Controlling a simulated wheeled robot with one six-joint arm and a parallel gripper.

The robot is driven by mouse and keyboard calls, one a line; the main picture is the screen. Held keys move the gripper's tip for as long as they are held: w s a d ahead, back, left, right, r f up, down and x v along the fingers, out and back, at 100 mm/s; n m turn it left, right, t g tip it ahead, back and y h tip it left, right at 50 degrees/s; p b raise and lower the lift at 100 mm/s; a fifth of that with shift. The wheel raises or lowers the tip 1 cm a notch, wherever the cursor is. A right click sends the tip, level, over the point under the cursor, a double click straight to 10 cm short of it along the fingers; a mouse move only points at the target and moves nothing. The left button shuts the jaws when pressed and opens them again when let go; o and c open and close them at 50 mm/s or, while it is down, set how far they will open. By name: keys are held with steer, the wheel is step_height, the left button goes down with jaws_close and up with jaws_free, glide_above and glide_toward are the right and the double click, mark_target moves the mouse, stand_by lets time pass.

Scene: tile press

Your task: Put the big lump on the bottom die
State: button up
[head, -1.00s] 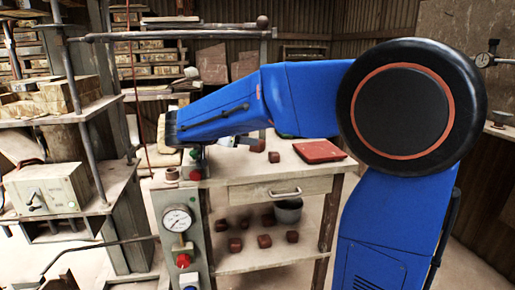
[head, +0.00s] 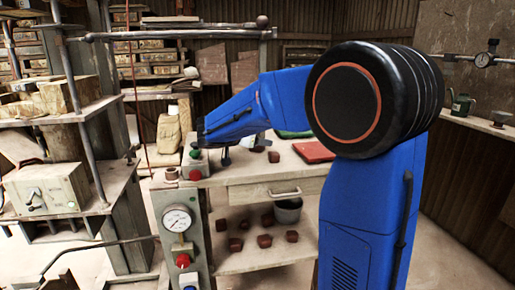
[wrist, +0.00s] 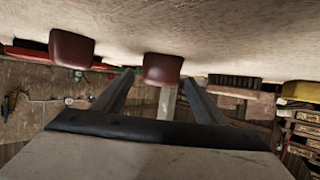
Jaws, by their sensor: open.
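Two dark red-brown lumps lie on the worktable top, a farther one (head: 258,143) and a nearer one (head: 274,156). In the wrist view, which looks tilted over, one lump (wrist: 162,68) sits ahead of and between the fingers of my gripper (wrist: 158,82), and another lump (wrist: 72,48) lies to the left. My gripper is open, with nothing gripped. In the head view my blue arm hides most of it. Which lump is the big one is unclear. The press (head: 75,130) stands at the left; I cannot make out its bottom die clearly.
A red tray (head: 314,152) lies at the table's right, with a green item (head: 293,134) behind it. Several lumps and a grey pot (head: 288,211) are on the lower shelf. A gauge panel (head: 178,220) stands at the table's left front.

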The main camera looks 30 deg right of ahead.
mark_target(258, 149)
steer(key=shift+w+d+f, duration=0.15)
steer(key=shift+w+d, duration=0.05)
steer(key=shift+d, duration=0.2)
steer(key=c, duration=1.4)
steer(key=shift+c, duration=0.2)
steer(key=shift+r, duration=0.75)
steer(key=shift+s+a+r, duration=0.1)
steer(key=shift+s+r, duration=0.1)
steer(key=shift+r, duration=0.35)
steer(key=shift+s+a+r, duration=0.1)
steer(key=shift+s+r, duration=0.1)
steer(key=shift+r, duration=0.3)
steer(key=s+a, duration=0.1)
steer(key=s, duration=0.4)
steer(key=s+a, duration=0.2)
steer(key=s, duration=0.4)
steer(key=s+a, duration=0.1)
steer(key=s, duration=0.4)
steer(key=shift+s+a, duration=0.3)
